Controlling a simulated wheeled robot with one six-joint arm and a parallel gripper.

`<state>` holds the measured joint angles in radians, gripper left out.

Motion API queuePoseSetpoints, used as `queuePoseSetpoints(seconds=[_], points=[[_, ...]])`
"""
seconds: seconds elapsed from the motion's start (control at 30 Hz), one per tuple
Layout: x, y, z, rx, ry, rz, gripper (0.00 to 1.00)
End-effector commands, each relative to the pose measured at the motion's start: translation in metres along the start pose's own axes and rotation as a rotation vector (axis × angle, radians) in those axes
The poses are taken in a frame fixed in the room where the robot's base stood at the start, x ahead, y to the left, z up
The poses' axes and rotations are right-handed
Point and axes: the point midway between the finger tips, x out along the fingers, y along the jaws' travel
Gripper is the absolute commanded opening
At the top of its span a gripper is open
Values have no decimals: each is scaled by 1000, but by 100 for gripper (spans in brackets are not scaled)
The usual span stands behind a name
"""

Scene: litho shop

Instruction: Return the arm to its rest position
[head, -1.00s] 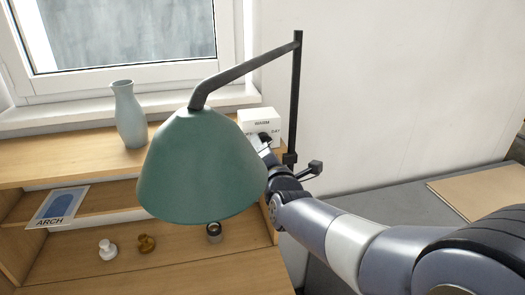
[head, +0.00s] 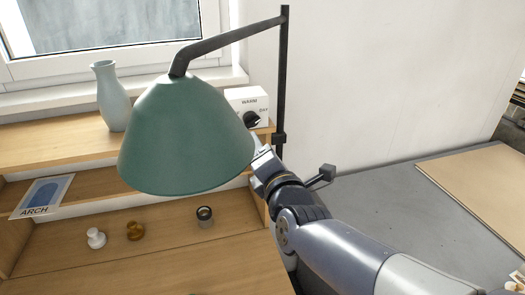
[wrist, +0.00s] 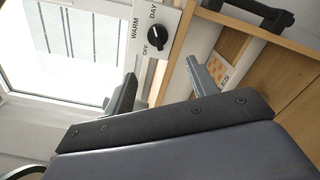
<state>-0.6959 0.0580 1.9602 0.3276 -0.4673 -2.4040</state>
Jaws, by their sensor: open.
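My gripper (wrist: 160,88) is open and empty in the wrist view, its two grey fingers standing apart. A white switch box (head: 238,98) with a black knob (head: 252,119) and the words WARM and DAY stands on the wooden shelf in the head view. The box also shows in the wrist view (wrist: 137,58), with OFF, WARM and DAY around its knob (wrist: 158,38). My gripper is apart from the knob, and nothing is between the fingers. In the head view, my wrist is just right of the green lamp shade, which partly hides the gripper.
The green lamp shade (head: 185,135) hangs close to my wrist, with its black post (head: 284,65) behind. A pale vase (head: 111,95), an ARCH card (head: 45,196) and several small items stand on the wooden shelves. The grey table (head: 400,200) at right holds a tan board (head: 485,170).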

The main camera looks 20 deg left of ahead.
Motion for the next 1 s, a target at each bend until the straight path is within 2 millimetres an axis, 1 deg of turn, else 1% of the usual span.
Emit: queuePoseSetpoints(seconds=[0.17, 0.33, 0.8, 1.0], points=[[2, 0, 0, 0, 0, 0, 55], [13, 0, 1, -1, 0, -1, 55], [77, 2, 1, -1, 0, -1, 55], [99, 1, 1, 0, -1, -1, 55]])
